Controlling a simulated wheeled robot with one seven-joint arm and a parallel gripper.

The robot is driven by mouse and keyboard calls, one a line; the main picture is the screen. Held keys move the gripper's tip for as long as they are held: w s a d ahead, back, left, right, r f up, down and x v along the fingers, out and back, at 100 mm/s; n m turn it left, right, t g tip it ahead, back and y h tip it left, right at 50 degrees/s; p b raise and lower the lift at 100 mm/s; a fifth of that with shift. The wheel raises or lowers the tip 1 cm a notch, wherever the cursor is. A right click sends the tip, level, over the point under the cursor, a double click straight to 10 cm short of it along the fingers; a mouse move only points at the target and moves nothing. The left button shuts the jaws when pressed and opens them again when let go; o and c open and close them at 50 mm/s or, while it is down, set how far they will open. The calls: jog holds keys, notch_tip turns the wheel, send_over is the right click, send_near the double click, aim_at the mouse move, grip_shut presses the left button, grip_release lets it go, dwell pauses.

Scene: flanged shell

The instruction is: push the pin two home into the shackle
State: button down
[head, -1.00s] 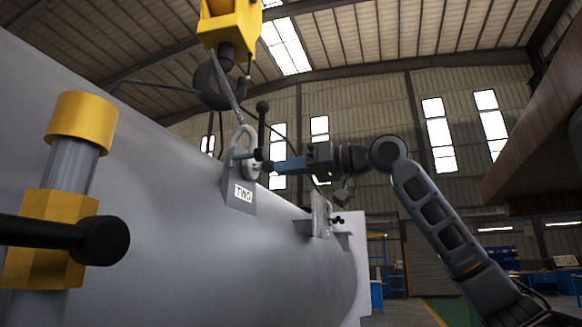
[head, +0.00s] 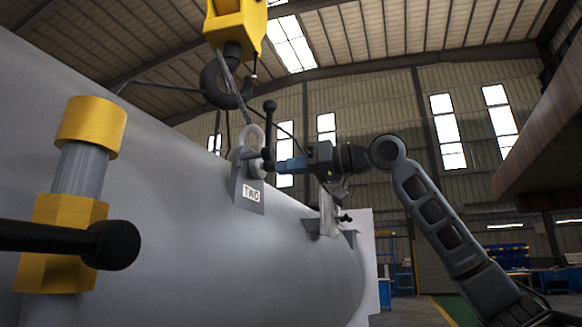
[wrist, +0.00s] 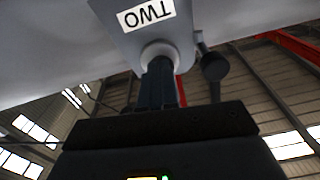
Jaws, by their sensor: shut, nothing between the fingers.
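The lug plate labelled TWO (head: 250,190) stands on top of the grey shell, with the pale shackle (head: 256,137) at its upper part. A dark rod with a ball end (head: 269,107), seemingly the handle of pin two, stands upright beside the shackle. My gripper (head: 277,166) is shut and comes in from the right, level with the shackle. In the wrist view, my shut fingers (wrist: 159,66) point at a pale round end (wrist: 160,51) below the upside-down TWO label (wrist: 147,14). Their tips overlap it; contact cannot be told. A dark ball (wrist: 214,66) hangs to the right.
The yellow hook block (head: 235,25) and dark hook (head: 224,85) hang above the shackle with slings. A yellow-collared post (head: 82,165) with a black bar is close at left. A bracket (head: 328,215) stands farther along the shell. A brown bulk fills the upper right.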

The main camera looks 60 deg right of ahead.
jog(key=shift+w, duration=0.25)
jog(key=shift+s, duration=0.15)
jog(key=s+d+b, duration=0.1)
jog(key=s, duration=0.9)
jog(key=shift+s+d+b, duration=0.15)
jog(key=shift+d+b, duration=0.05)
jog(key=shift+b, duration=0.2)
